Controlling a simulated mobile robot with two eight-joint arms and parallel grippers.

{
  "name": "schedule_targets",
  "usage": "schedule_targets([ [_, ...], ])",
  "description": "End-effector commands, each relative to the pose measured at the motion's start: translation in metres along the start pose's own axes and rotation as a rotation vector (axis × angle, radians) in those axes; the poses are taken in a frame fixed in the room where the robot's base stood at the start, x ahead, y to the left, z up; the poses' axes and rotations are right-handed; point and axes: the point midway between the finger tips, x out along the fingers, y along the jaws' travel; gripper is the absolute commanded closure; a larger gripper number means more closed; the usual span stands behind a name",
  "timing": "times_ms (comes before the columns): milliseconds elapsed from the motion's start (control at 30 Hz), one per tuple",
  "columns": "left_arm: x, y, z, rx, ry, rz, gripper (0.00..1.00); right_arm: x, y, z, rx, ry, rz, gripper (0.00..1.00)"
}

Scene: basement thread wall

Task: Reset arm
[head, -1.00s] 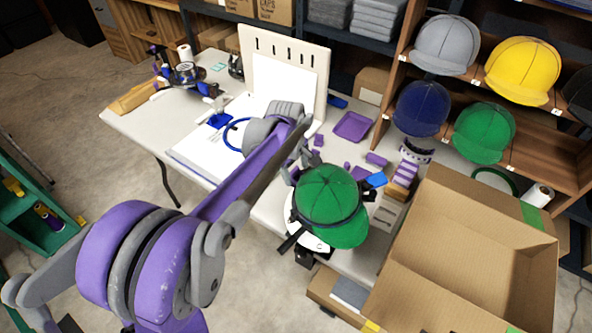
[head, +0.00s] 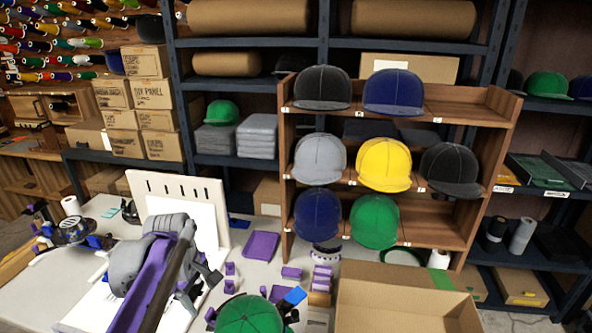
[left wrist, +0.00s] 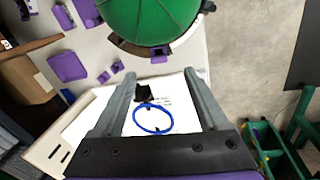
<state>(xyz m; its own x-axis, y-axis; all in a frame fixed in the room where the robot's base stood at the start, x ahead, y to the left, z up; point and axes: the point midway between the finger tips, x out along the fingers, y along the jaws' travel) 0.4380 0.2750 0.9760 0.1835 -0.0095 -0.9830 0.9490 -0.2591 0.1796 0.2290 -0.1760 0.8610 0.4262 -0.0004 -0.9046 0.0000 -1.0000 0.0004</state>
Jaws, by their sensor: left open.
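My left arm comes in from the lower left in the head view, and its gripper (head: 202,286) is over the work table. In the left wrist view the two fingers of my left gripper (left wrist: 159,92) stand wide apart with nothing between them. Below them lies a white sheet with a blue ring (left wrist: 153,118) on it. A green cap (left wrist: 150,22) sits beyond the fingertips on a dark-banded holder. The same green cap shows at the bottom edge of the head view (head: 249,316), partly cut off. My right gripper is not in view.
A wooden shelf (head: 440,228) holds caps in several colours behind the table. An open cardboard box (head: 400,300) stands at the lower right. A white slotted panel (head: 207,205) stands upright at the left. Purple parts and a purple tray (head: 261,246) lie on the table.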

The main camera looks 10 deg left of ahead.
Motion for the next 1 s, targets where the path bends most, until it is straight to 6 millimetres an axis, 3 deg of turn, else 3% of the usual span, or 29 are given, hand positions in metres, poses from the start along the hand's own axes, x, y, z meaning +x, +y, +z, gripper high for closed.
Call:
schedule_targets([
  [233, -0.017, -0.054, 0.064, 0.456, 0.059, 0.077, 0.24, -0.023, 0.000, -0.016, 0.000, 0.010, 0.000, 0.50],
  [500, -0.004, -0.133, 0.126, 1.039, 0.179, 0.156, 0.24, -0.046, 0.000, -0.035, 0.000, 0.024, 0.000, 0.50],
  [700, 0.010, -0.163, 0.144, 1.264, 0.240, 0.177, 0.24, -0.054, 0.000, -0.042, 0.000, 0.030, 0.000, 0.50],
  [1000, 0.013, -0.168, 0.146, 1.304, 0.251, 0.179, 0.24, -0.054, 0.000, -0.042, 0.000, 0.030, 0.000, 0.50],
])
